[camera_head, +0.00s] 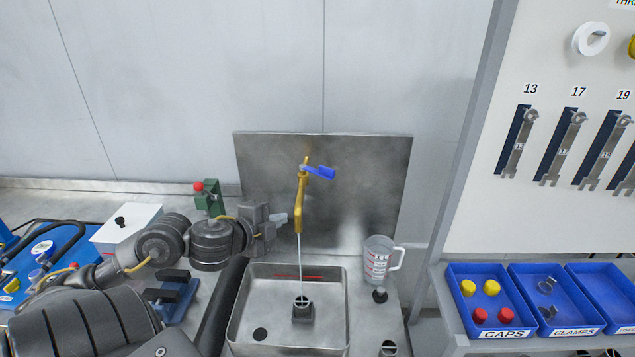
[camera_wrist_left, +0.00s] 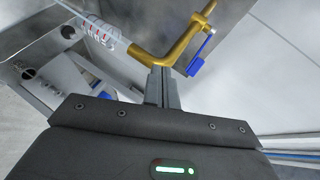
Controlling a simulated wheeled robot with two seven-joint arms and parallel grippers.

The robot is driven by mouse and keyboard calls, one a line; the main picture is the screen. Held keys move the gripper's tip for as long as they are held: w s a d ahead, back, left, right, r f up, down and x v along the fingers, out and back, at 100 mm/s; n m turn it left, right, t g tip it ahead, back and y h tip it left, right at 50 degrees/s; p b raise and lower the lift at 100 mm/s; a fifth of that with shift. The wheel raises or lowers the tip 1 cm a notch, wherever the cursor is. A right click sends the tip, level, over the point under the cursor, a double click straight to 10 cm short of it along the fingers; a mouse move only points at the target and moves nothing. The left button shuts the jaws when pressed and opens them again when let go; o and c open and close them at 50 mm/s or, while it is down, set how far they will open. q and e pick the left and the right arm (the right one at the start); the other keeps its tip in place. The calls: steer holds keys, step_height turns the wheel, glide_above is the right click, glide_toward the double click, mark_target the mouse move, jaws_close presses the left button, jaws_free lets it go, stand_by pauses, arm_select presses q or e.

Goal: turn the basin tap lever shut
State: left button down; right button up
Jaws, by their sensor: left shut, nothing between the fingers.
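The brass basin tap (camera_head: 299,207) stands in front of a steel splash plate. Its blue lever (camera_head: 320,172) sticks out to the right near the top. A thin pale stream (camera_head: 299,260) runs from the spout down into the basin (camera_head: 341,310). My left gripper (camera_head: 284,218) is shut and empty, just left of the tap's lower bend and below the lever. In the left wrist view, the shut fingertips (camera_wrist_left: 162,72) are close to the brass pipe (camera_wrist_left: 178,52); I cannot tell if they touch. The blue lever (camera_wrist_left: 201,55) is right of them, apart. My right gripper is not in view.
A clear measuring jug (camera_head: 379,262) stands right of the basin. A green part with a red knob (camera_head: 199,187) and a white box (camera_head: 125,227) are at the left. Blue bins (camera_head: 497,332) and a tool board (camera_head: 560,60) are at the right.

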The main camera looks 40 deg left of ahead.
arm_select(q)
step_height(320, 180, up, 7)
steer(key=w+m+h, duration=0.1)
steer(key=w+m, duration=0.1)
steer(key=m, duration=0.2)
steer(key=t+p, duration=0.1)
steer(key=p, duration=0.1)
glide_toward(326, 174)
steer(key=x, duration=0.5)
steer(key=shift+w+a+f, duration=0.1)
steer(key=shift+w+f, duration=0.05)
steer(key=shift+w, duration=0.5)
steer(key=shift+f, duration=0.1)
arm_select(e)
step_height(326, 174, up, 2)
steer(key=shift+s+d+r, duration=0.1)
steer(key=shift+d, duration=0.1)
arm_select(q)
steer(key=shift+w, duration=0.15)
